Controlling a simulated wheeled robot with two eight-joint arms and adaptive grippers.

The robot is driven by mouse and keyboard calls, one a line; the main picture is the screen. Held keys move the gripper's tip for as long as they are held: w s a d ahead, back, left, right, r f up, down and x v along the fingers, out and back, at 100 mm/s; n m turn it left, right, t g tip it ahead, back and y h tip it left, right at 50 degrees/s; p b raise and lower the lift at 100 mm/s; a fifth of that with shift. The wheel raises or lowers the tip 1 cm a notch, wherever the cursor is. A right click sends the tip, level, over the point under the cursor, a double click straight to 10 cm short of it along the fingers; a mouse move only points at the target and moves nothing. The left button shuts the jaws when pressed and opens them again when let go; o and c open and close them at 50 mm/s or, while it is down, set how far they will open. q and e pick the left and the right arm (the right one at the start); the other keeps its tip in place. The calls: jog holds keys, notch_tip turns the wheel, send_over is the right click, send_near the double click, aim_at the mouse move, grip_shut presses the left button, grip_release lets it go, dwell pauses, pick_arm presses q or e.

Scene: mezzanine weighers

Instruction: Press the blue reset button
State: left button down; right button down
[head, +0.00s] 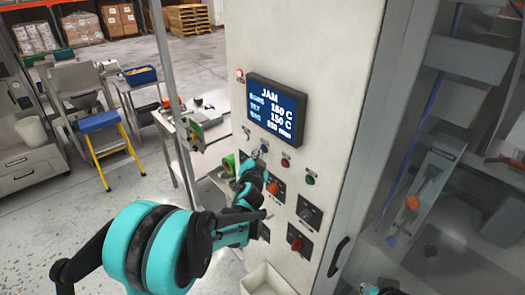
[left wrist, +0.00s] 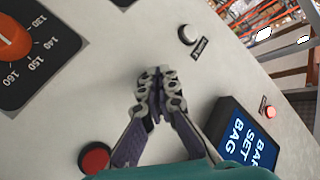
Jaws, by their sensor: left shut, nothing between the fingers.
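The blue button (head: 264,147) sits on the pale front of the machine, just below the screen, between a pale button and a red button (head: 284,162). My left gripper (head: 256,155) is shut and empty, its fingertips close to the blue button; I cannot tell whether they touch it. In the left wrist view the shut fingers (left wrist: 156,75) point at the panel between the pale button (left wrist: 188,35) and the red button (left wrist: 95,158). The blue button does not show there and seems hidden behind the fingers. My right gripper is not in view.
The screen (head: 277,109) reads JAM, with a lit red lamp (head: 240,74) beside it. A green button (head: 310,180) and rotary knobs (head: 309,211) lie right and below. A door handle (head: 339,256) sticks out at right. A yellow-legged blue stool (head: 100,123) stands left.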

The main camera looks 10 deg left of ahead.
pick_arm(q)
jog(key=shift+w+d, duration=0.25)
jog(key=shift+w, duration=0.05)
dwell(0.6)
dwell(0.4)
jog(key=shift+s+a+b, duration=0.3)
jog(key=shift+s+a, duration=0.2)
jog(key=shift+s, duration=0.15)
jog(key=s+a, duration=0.1)
jog(key=s, duration=0.1)
jog(key=s+a, duration=0.2)
dwell(0.3)
dwell(0.4)
